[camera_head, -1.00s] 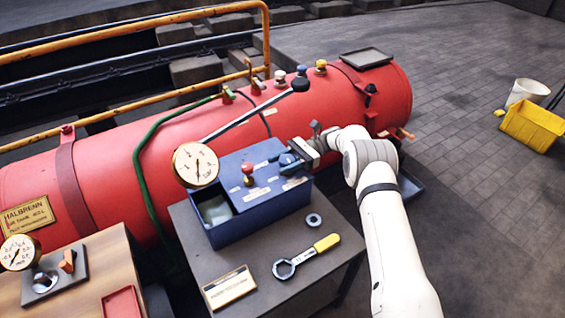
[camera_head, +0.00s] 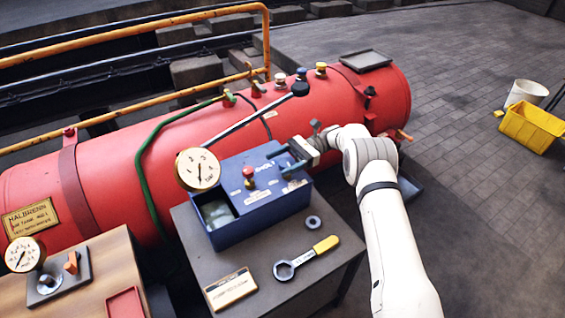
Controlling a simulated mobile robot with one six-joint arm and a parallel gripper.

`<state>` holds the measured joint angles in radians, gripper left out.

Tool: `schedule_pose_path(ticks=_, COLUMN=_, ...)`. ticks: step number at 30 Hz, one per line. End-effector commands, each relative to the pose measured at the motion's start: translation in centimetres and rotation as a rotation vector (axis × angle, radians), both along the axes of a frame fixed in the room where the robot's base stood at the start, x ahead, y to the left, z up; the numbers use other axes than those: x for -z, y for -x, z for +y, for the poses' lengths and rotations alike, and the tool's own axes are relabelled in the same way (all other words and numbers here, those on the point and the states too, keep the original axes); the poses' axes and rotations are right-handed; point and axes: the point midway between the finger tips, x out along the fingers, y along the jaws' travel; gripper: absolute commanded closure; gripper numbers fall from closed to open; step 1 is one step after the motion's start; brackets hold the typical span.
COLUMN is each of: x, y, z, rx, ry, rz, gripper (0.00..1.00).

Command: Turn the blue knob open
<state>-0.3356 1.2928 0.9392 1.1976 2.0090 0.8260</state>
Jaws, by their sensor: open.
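A blue box (camera_head: 255,211) with an open compartment at its left stands on the dark table beside the red tank. A red knob (camera_head: 248,171) stands on its lid. My gripper (camera_head: 291,160) is open over the right end of the lid, its jaws pointing left. A small dark blue shape, possibly a knob, shows at the jaws; the gripper partly hides it, and I cannot tell whether they touch.
The red tank (camera_head: 110,180) lies behind the box. A pressure gauge (camera_head: 198,169) stands at the box's left. A wrench with a yellow handle (camera_head: 326,244), a ring (camera_head: 313,222) and a plate (camera_head: 231,289) lie on the table (camera_head: 262,257). A black-ended lever (camera_head: 299,88) crosses the tank.

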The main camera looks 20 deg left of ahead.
Motion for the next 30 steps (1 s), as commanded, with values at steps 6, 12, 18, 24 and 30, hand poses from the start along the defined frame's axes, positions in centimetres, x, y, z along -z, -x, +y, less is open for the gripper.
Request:
schedule_pose_path(ticks=6, x=-4.0, y=0.0, z=0.0, rx=-0.001, ry=0.0, rz=0.0, gripper=0.33)
schedule_pose_path(ticks=12, x=-6.7, y=0.1, z=0.0, rx=-0.001, ry=0.001, rz=0.001, gripper=0.33)
schedule_pose_path(ticks=18, x=-7.8, y=0.1, z=0.0, rx=-0.001, ry=0.001, rz=0.001, gripper=0.33)
schedule_pose_path(ticks=24, x=-7.7, y=0.1, z=0.0, rx=-0.001, ry=0.001, rz=0.001, gripper=0.33)
schedule_pose_path(ticks=30, x=-7.5, y=0.1, z=0.1, rx=0.02, ry=-0.013, rz=0.007, gripper=0.33)
